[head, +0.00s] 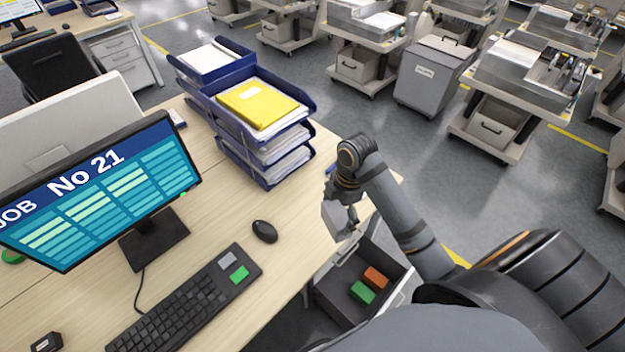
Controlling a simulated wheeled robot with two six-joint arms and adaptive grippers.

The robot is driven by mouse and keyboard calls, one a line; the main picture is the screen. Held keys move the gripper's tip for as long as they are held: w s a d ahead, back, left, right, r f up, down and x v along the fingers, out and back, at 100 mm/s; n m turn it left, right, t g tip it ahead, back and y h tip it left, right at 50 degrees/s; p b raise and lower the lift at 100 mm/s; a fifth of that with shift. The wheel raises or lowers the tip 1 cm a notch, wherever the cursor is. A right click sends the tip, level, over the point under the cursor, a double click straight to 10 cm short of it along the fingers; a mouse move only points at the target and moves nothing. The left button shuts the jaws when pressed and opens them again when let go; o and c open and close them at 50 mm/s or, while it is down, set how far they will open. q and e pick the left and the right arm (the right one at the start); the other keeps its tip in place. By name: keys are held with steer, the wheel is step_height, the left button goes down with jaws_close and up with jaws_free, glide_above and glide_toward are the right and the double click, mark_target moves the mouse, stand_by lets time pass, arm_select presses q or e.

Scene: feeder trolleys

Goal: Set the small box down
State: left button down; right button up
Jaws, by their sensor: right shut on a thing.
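My right gripper (346,208) hangs past the right edge of the desk, above the open drawer. It is shut on a small light grey box (334,217), which is partly hidden by the fingers. The box is held in the air, apart from the desk top. Below it, the open drawer (335,303) holds an orange box (375,278) and a green box (362,292) lying close together on its dark floor. My left gripper is not in view.
The desk (290,215) carries a keyboard (185,305), a mouse (264,231), a monitor (105,190) and stacked blue trays (262,135) with a yellow folder. A small dark box (46,342) sits at the front left. Feeder trolleys (520,90) stand behind.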

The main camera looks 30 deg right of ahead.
steer(key=shift+s+r, duration=0.2)
steer(key=shift+s, duration=0.4)
steer(key=w+f+b, duration=0.1)
steer(key=w+f, duration=0.3)
steer(key=w+d+f+b, duration=0.1)
steer(key=w+f+b, duration=0.1)
steer(key=w+f, duration=0.2)
steer(key=w+f+b, duration=0.2)
steer(key=w+f, duration=0.2)
steer(key=w, duration=0.1)
steer(key=shift+w+d, duration=0.25)
steer(key=shift+w, duration=0.15)
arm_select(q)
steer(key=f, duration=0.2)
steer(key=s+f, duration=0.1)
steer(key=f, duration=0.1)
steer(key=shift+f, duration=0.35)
arm_select(e)
steer(key=shift+f, duration=0.4)
